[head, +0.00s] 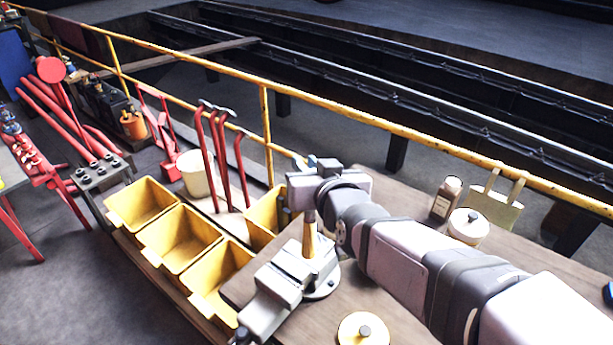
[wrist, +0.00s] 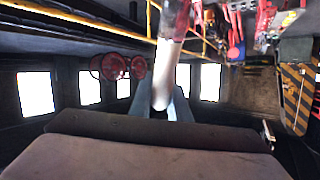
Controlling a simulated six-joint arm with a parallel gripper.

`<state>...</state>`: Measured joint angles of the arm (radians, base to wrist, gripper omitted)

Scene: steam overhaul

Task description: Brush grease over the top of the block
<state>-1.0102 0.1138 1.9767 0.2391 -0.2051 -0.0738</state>
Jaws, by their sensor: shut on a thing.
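My gripper (head: 312,190) is above the grey vise (head: 285,280) on the bench. It is shut on a slim upright brush (head: 310,240), whose tan part widens downwards and ends at or just over the vise jaws. I cannot tell whether it touches anything there. In the wrist view the brush (wrist: 165,70) shows as a pale shaft between the fingers (wrist: 165,108), with a dark red far end at the top edge. I cannot tell the block apart from the grey vise; the brush and my gripper partly cover that spot.
Yellow bins (head: 180,240) line the bench's left side. A yellow round lid with a knob (head: 363,330) lies right of the vise. A brown bottle (head: 446,198), a pale lidded pot (head: 468,227) and a tan bag (head: 495,208) stand at the back right. A yellow railing (head: 400,130) runs behind.

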